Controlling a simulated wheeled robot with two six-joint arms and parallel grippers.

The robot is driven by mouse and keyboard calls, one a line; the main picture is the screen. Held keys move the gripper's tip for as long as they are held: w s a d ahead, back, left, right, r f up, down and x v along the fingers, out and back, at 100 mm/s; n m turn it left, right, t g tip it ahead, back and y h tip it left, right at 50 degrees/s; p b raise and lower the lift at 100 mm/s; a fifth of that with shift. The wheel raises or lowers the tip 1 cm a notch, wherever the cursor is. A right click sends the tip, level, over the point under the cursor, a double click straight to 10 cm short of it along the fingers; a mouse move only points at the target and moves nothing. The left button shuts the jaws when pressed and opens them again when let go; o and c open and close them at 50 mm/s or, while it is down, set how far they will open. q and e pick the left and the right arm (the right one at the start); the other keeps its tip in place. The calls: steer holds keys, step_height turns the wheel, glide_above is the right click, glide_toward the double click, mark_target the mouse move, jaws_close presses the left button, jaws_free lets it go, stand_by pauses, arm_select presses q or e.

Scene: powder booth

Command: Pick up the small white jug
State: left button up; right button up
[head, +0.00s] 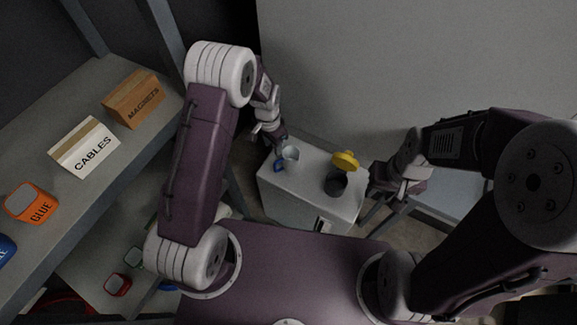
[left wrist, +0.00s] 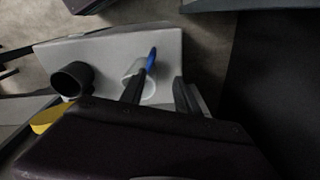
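The small white jug (head: 291,153) stands upright on top of a low white cabinet (head: 310,188). A blue part (head: 279,166) shows at its side; I cannot tell whether it is its handle. In the left wrist view the jug (left wrist: 134,70) is partly hidden behind one finger. My left gripper (head: 281,145) is close by the jug; in the left wrist view its two fingers (left wrist: 159,80) are apart with nothing held. The blue part shows beyond the gap between them. My right gripper (head: 375,182) is right of the cabinet; its fingers are unclear.
A dark cup (head: 336,183) and a yellow object (head: 345,161) are at the cabinet's right side. A grey wall (head: 400,60) rises behind. A shelf (head: 60,105) at left bears a cables box (head: 85,147), a magnets box (head: 134,98) and a glue container (head: 32,203).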

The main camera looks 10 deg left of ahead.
arm_select(q)
glide_above(275, 165)
steer(key=shift+g, duration=0.4)
step_height(275, 165, down, 5)
steer(key=shift+w+a+r, duration=0.1)
steer(key=shift+w+a, duration=0.05)
step_height(275, 165, down, 4)
steer(key=shift+r+b, duration=0.25)
steer(key=shift+b, duration=0.1)
steer(key=shift+w+f+b, duration=0.1)
steer(key=shift+f+b, duration=0.25)
steer(key=shift+f, duration=2.4)
jaws_close()
steer(key=shift+r, duration=0.1)
